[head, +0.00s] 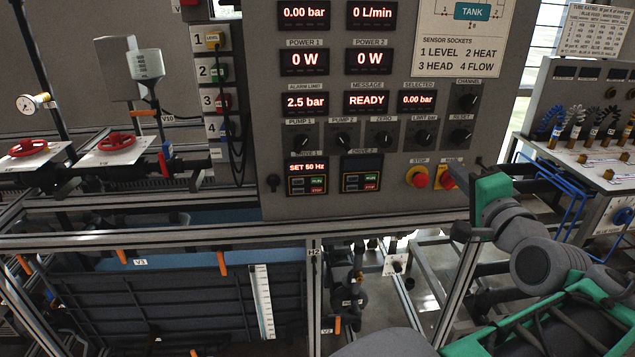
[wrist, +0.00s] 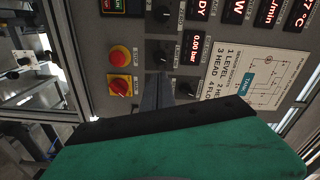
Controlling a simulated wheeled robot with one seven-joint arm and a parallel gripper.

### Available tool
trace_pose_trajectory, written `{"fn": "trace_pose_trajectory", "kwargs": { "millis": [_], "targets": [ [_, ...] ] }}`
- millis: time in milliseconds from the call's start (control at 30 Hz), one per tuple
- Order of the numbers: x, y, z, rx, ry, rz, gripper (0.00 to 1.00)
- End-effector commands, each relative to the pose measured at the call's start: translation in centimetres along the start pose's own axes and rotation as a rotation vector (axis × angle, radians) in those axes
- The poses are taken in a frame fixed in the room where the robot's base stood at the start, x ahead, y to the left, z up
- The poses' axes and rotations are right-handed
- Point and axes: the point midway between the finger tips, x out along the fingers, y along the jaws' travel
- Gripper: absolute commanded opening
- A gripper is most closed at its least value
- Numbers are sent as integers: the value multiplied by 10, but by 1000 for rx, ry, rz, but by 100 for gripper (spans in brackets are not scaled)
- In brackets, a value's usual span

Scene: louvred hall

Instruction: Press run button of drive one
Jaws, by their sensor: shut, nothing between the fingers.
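Drive one (head: 307,175) is on the grey panel in the head view, its display reading "SET 50 Hz". Its green run button (head: 317,181) sits at the lower right of the unit, above a red stop button (head: 317,190). Drive two (head: 361,174), with a dark display, is just to its right. My gripper is to the right of both drives, in front of the panel's lower right; its green body shows in the head view. In the wrist view my gripper (wrist: 158,78) is shut and empty, its dark fingers pointing at the panel near the knobs. Drive one is not seen there.
A red emergency stop (head: 418,176) and a red-on-yellow main switch (head: 446,176) lie between the drives and my gripper. Several black knobs (head: 384,139) sit above the drives. A metal rail (head: 230,234) runs below the panel.

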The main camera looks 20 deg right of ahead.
Motion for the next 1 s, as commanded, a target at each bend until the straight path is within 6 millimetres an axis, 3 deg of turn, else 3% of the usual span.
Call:
{"fn": "trace_pose_trajectory", "kwargs": {
  "millis": [133,233,367,467,567,600,733,800,900,1000],
  "targets": [
    [7,6,11,-19,-26,23,0],
    [22,22,45,-84,-103,89,0],
    [42,59,120,-241,-282,227,0],
    [40,91,183,-395,-451,337,0],
    [23,122,245,-568,-640,434,0],
    [11,135,268,-642,-721,470,0],
    [-43,171,329,-901,-998,569,0],
    [-76,186,348,-1031,-1136,608,0],
    [-114,200,360,-1168,-1282,646,0],
    [-134,206,363,-1241,-1360,667,0]
  ]
}}
